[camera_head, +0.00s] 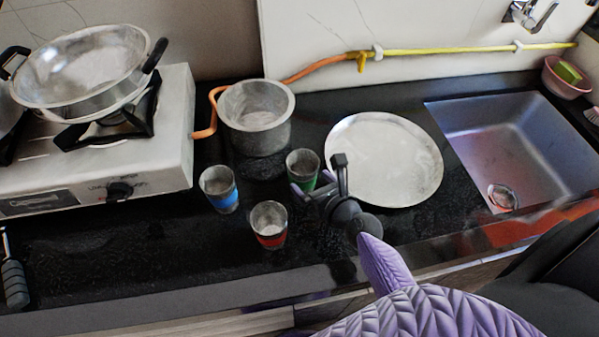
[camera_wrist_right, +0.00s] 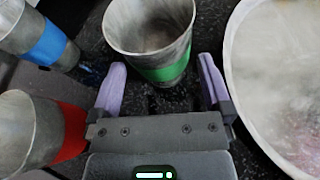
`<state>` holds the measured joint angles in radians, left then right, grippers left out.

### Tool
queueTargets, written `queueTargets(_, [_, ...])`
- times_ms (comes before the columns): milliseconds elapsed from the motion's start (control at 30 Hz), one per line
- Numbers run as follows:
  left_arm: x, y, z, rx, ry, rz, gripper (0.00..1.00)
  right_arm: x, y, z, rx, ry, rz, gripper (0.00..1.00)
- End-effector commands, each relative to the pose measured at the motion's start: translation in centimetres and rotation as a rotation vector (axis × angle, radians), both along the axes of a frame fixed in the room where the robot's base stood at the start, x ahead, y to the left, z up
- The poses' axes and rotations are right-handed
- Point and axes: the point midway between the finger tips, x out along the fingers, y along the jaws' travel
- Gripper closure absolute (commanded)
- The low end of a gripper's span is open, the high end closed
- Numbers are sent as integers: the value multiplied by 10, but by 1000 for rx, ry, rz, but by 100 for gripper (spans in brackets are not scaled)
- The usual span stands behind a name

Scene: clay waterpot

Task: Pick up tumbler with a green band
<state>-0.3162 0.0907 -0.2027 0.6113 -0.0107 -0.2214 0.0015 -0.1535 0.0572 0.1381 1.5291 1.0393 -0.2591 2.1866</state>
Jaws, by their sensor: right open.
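The tumbler with a green band (camera_head: 303,168) stands upright on the black counter, between a steel pot and a round steel plate. In the right wrist view the green-banded tumbler (camera_wrist_right: 158,40) is straight ahead, its lower part between or just beyond my fingertips. My right gripper (camera_head: 318,190) is open and empty beside it; in the wrist view its two purple fingers (camera_wrist_right: 162,88) are spread either side of the green band. I cannot tell if they touch it. My left gripper is not in view.
A blue-banded tumbler (camera_head: 219,189) and a red-banded tumbler (camera_head: 269,224) stand close on the left. The pot (camera_head: 257,118) is behind, the plate (camera_head: 384,160) to the right. A stove (camera_head: 165,140) is at left, a sink (camera_head: 515,150) at right.

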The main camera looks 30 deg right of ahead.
Motion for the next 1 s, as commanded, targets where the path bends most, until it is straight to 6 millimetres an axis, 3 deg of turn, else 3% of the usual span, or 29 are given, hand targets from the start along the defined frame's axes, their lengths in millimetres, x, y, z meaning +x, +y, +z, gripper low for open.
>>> queueTargets(33, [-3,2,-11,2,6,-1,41,11,2,-11,0,-1,0,0])
queueTargets(133, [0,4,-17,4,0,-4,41,25,3,-16,-2,-2,0,0])
queueTargets(267, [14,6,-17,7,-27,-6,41,28,3,-14,-3,-4,0,0])
queueTargets(400, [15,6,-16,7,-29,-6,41,28,3,-13,-3,-4,0,0])
queueTargets(733, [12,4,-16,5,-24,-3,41,28,3,-14,-4,-2,0,70])
queueTargets(933, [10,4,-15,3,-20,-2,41,28,3,-13,-4,-2,0,71])
queueTargets(1000, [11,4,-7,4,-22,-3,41,29,3,-3,-3,-4,-1,71])
